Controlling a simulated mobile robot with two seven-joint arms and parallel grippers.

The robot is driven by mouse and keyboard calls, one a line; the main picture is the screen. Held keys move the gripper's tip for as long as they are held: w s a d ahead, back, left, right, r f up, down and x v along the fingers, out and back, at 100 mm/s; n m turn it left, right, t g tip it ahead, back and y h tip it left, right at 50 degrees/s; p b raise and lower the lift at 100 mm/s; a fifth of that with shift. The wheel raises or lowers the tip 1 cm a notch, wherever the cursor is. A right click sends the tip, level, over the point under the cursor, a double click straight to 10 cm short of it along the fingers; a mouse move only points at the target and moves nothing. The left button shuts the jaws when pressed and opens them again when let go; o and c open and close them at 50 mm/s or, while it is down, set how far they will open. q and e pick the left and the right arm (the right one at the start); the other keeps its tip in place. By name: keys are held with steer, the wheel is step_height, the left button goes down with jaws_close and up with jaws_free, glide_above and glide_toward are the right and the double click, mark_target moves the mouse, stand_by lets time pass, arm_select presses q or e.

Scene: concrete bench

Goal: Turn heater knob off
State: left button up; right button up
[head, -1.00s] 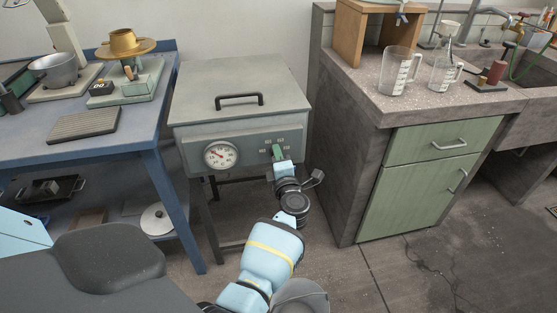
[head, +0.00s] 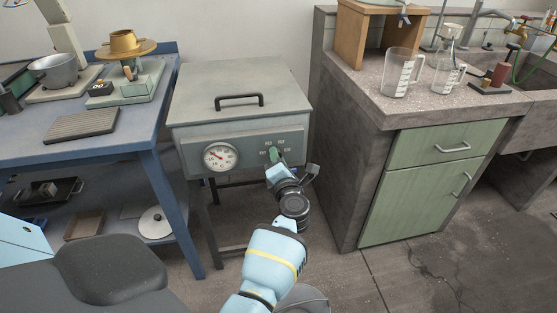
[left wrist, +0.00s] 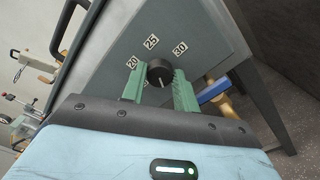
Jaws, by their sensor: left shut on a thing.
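The heater is a grey metal box (head: 240,98) with a lid handle on top and a dial gauge (head: 221,156) on its front panel. Its round black knob (left wrist: 160,73) shows in the left wrist view, with number labels 20, 25 and 30 around it. My left gripper's green fingers (left wrist: 158,86) are on either side of the knob, shut on it. In the head view my left gripper (head: 273,157) is at the right part of the front panel, tilted, and hides the knob. My right gripper is not in view.
A blue bench (head: 110,150) with a scale and pans stands left of the heater. A concrete counter (head: 345,150) with a green cabinet and glass beakers (head: 400,72) stands close on the right. Open floor lies in front.

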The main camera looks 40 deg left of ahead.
arm_select(q)
steer(key=o, duration=1)
steer(key=shift+a, duration=0.1)
